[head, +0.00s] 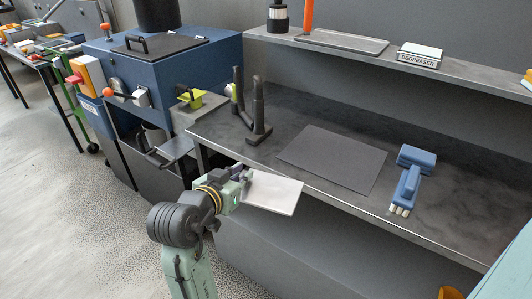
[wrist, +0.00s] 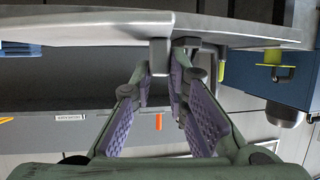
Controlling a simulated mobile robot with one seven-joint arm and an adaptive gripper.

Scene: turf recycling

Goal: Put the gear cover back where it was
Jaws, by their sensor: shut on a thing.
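The gear cover, a flat pale grey plate (head: 270,194), is held out in front of my gripper (head: 243,177), beyond the bench's front edge in the head view. In the wrist view the plate (wrist: 90,30) spans the top, seen nearly edge-on. A short dark grip piece on it (wrist: 160,52) sits between the fingertips of my gripper (wrist: 166,72). My gripper is shut on this piece. The place the cover came from cannot be made out for sure.
A shelf (head: 350,57) runs above. A blue machine (head: 190,72) and a lime-green clamp (head: 190,97) stand left. Floor at left is clear.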

